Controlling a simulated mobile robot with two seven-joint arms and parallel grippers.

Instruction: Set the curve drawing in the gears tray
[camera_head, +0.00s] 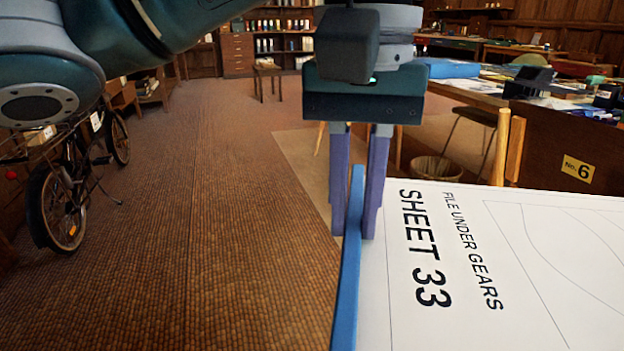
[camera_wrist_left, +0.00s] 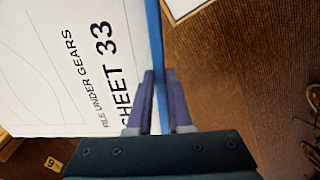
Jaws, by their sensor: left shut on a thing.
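The curve drawing (camera_head: 470,290) is a white sheet with thin curved lines, printed "SHEET 33" and "FILE UNDER GEARS". A blue strip (camera_head: 347,290) runs along its left edge. My left gripper (camera_head: 358,225) is shut on this blue edge, one finger on each side. In the left wrist view the fingers (camera_wrist_left: 155,90) straddle the blue edge, and the drawing (camera_wrist_left: 65,70) spreads to the left. The sheet's far right part is cut off in the head view. I cannot make out a tray marked for gears. My right gripper is not in view.
A bicycle (camera_head: 70,195) leans at the left. A wastebasket (camera_head: 436,168) and a stool (camera_head: 267,78) stand farther back. The brown floor (camera_head: 220,220) at centre left is clear.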

